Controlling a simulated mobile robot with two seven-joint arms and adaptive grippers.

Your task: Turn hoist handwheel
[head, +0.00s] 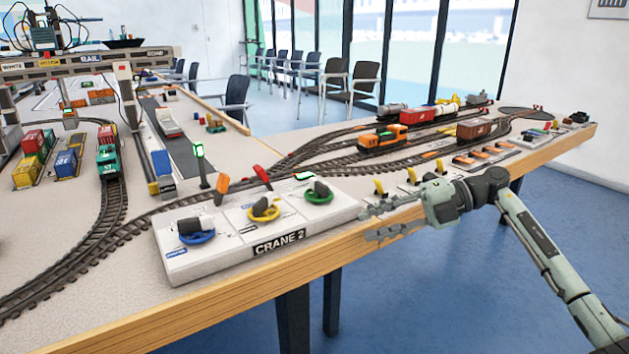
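The white control box labelled CRANE 2 (279,242) sits at the table's front edge. My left gripper is out of view.
An orange lever (222,183) and a red lever (262,176) stand behind the wheels. Yellow levers (380,187) rise beyond my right gripper. A green signal post (200,164), tracks and trains (388,138) lie behind. A gantry crane (85,62) stands at upper left.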

